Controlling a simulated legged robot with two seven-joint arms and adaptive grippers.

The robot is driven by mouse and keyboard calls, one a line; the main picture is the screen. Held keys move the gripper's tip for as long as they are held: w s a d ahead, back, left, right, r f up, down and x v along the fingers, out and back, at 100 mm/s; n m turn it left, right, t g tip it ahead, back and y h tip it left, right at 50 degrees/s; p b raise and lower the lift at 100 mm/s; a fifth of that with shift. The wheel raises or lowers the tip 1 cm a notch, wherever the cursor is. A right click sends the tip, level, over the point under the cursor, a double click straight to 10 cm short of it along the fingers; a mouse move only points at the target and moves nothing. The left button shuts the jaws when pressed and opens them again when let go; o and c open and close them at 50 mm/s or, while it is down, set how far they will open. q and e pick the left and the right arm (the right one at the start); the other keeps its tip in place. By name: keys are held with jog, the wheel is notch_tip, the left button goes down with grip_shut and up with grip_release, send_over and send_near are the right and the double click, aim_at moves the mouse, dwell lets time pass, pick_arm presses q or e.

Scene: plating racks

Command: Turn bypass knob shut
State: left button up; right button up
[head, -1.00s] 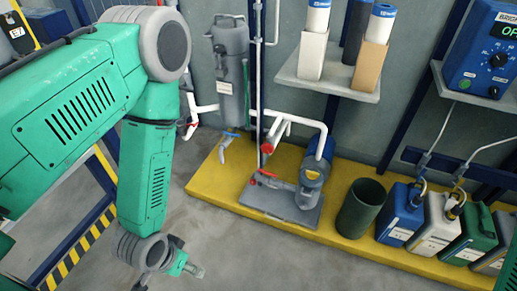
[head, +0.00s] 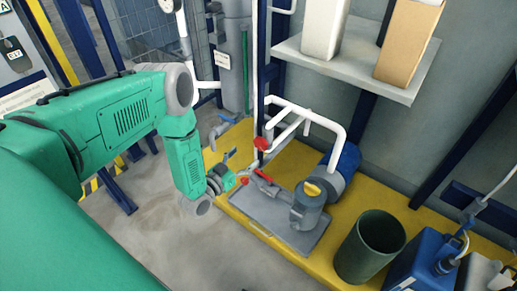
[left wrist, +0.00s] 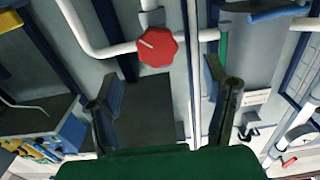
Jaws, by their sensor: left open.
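The red knob (head: 261,143) sits on white piping above the pump in the head view. In the left wrist view the red lobed knob (left wrist: 157,46) has a pale line on its face and sits on a white pipe, ahead of and between the finger directions. My left gripper (head: 237,168) is below and left of the knob in the head view, apart from it. In the left wrist view my left gripper (left wrist: 166,85) has its two fingers spread wide with nothing between them. My right gripper is not in view.
A pump (head: 310,203) with a red lever (head: 266,177) stands on a grey plate on the yellow platform. A dark green bin (head: 369,246) and blue canister (head: 420,262) stand at right. A blue-handled valve (head: 222,126) is left of the knob. A shelf (head: 345,62) hangs above.

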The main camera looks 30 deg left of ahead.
aim_at(259, 145)
pick_arm(q)
jog(key=w+b, duration=0.1)
jog(key=w, duration=0.2)
jog(key=w+d+b, duration=0.1)
jog(key=w, duration=0.2)
jog(key=shift+w+d, duration=0.15)
jog(key=shift+w, duration=0.65)
jog(key=shift+w+a, duration=0.15)
jog(key=shift+a, duration=0.1)
jog(key=shift+d, duration=0.15)
jog(key=c, duration=1.2)
